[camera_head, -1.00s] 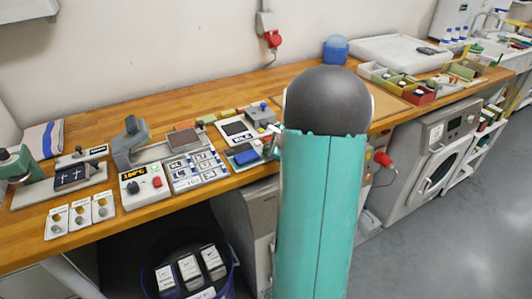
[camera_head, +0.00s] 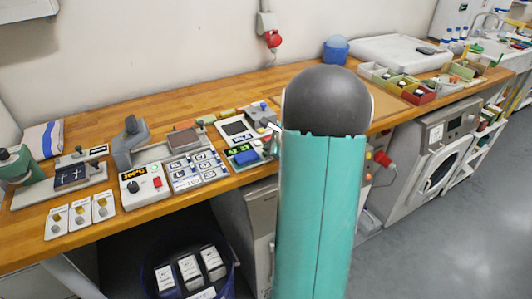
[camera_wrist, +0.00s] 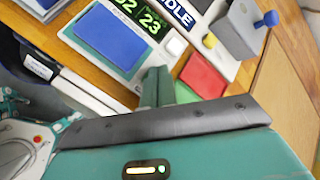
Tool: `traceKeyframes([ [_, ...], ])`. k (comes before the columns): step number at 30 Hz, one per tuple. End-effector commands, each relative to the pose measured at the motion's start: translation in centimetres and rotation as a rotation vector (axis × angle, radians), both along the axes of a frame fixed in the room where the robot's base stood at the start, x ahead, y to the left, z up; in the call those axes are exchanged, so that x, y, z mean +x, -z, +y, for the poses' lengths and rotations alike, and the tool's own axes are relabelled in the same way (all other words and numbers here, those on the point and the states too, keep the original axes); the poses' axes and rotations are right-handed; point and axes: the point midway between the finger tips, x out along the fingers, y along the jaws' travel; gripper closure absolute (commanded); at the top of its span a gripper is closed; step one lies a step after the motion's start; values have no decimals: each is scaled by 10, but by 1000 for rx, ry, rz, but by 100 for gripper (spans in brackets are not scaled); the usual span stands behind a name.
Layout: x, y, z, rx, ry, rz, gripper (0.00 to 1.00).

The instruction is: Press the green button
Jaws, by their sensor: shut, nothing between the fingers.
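My gripper (camera_wrist: 157,72) is shut and empty in the wrist view, with its teal fingertips over the front part of a bench device. The device has a blue pad (camera_wrist: 111,33), a display (camera_wrist: 138,20) with lit green digits, a small white square (camera_wrist: 176,44) and a red pad (camera_wrist: 201,75). I cannot tell whether the fingertips touch anything.
The wooden bench (camera_head: 90,137) carries several devices, including a controller with a red button (camera_head: 157,182). A grey block with a blue knob (camera_wrist: 240,28) stands near my gripper. A blue bin (camera_head: 228,262) is below the bench. Floor is clear at the right.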

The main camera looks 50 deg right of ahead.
Motion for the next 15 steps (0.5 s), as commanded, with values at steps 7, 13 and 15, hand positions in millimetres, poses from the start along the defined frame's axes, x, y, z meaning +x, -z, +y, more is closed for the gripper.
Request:
traceKeyframes([
  [7,0,-7,0,0,1,1,100],
  [13,0,-8,0,0,1,1,100],
  [15,0,-10,0,-2,0,0,100],
])
